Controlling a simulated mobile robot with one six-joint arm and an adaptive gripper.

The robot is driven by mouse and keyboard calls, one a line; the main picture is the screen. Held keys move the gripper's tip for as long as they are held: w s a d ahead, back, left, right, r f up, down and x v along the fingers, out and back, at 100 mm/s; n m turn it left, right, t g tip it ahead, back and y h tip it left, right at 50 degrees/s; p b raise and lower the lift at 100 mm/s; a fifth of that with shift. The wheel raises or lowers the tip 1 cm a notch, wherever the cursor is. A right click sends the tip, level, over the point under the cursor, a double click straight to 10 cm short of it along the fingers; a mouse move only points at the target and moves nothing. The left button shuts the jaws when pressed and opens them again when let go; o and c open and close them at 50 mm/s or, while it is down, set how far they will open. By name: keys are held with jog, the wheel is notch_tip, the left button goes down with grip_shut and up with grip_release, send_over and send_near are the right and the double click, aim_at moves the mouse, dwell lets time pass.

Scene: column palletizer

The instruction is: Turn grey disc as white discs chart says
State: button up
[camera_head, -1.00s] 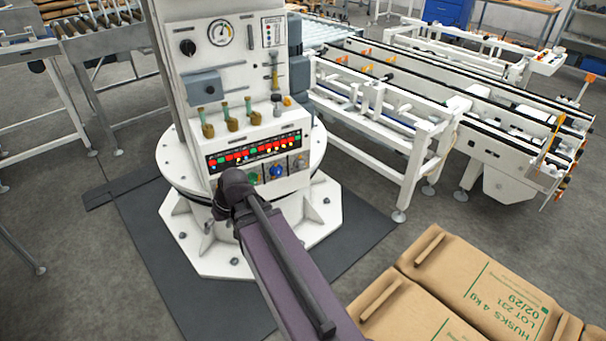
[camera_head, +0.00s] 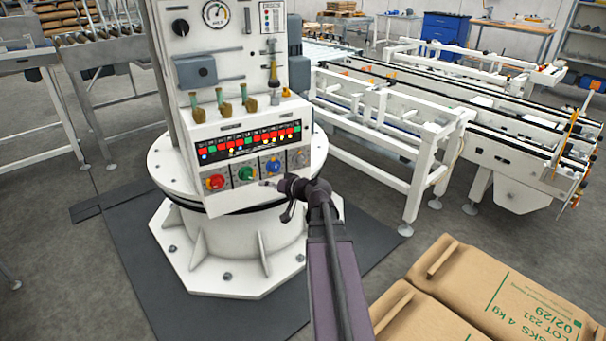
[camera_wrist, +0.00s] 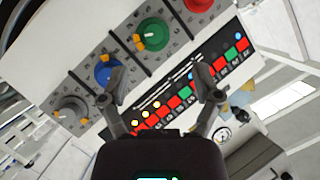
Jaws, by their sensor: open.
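The grey disc (camera_head: 298,158) is the rightmost of a row of round knobs on the white panel. It also shows at the left in the wrist view (camera_wrist: 72,110), with an orange tab on its left side. A small white chart card (camera_head: 273,17) is on the upper part of the column; its marks are too small to read. My gripper (camera_head: 276,190) is in front of the panel's lower right edge, just below the grey disc. In the wrist view my gripper (camera_wrist: 158,78) is open and empty, its fingers apart. The grey disc lies left of the left finger, with no contact visible.
Red (camera_head: 215,182), green (camera_head: 245,174) and blue (camera_head: 273,166) knobs share the row. A strip of lit indicators (camera_head: 250,140) runs above. Levers (camera_head: 225,104) stand higher.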

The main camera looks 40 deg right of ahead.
aim_at(303, 162)
jog(key=s+d+f+m+t+h+b, duration=0.1)
jog(key=s+d+m+t+h+b, duration=0.1)
jog(key=d, duration=0.6)
jog(key=s+d+f+m+t+h+b, duration=0.1)
jog(key=s+d+f+m+h+b, duration=0.1)
jog(key=d, duration=0.7)
jog(key=s+m+h+b, duration=0.1)
jog(key=h+b, duration=0.1)
jog(key=b, duration=0.1)
jog(key=shift+s+d+t, duration=0.15)
jog(key=shift+d+t, duration=0.15)
jog(key=shift+t, duration=0.1)
jog(key=shift+w, duration=0.2)
jog(key=w, duration=0.4)
jog(key=w+d, duration=0.1)
jog(key=w, duration=0.4)
jog(key=w+d, duration=0.1)
jog(key=w, duration=0.3)
jog(key=shift+w, duration=0.15)
grip_shut()
